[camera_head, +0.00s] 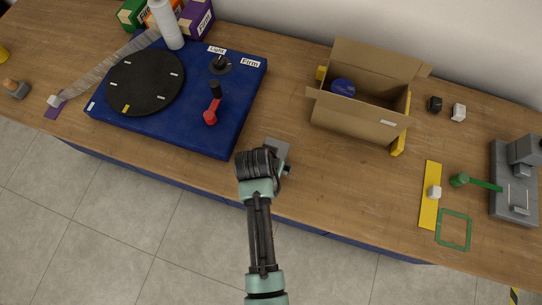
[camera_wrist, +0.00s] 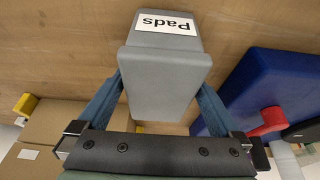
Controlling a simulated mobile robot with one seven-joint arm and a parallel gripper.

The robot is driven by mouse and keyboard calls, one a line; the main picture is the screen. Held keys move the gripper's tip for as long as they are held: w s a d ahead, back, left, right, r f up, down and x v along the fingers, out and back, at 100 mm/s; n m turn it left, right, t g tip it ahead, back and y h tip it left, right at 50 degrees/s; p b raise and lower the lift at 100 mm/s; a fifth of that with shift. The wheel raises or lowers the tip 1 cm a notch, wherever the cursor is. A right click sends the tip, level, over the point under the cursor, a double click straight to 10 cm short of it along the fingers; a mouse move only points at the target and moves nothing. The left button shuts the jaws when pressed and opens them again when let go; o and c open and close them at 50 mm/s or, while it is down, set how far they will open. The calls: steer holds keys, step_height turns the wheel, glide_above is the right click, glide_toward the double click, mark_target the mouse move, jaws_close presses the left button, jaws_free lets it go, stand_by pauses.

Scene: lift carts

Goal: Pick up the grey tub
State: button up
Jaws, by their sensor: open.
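The grey tub (camera_wrist: 165,82) carries a white label reading "Pads" and sits between my gripper's two fingers in the wrist view. My gripper (camera_wrist: 160,90) is open, with one blue-grey finger on each side of the tub. I cannot tell whether either finger touches it. In the head view a grey part of the tub (camera_head: 279,148) shows just beyond my wrist, near the table's front edge; my arm hides the rest.
A blue turntable box (camera_head: 225,125) with a red-knobbed lever (camera_head: 211,116) stands close on the left. An open cardboard box (camera_head: 355,124) stands to the right. A yellow strip (camera_head: 430,205) and a green frame (camera_head: 454,229) lie further right. The wood between them is mostly clear.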

steer(key=shift+f, duration=0.2)
stand_by(0.5)
steer(key=c, duration=1.5)
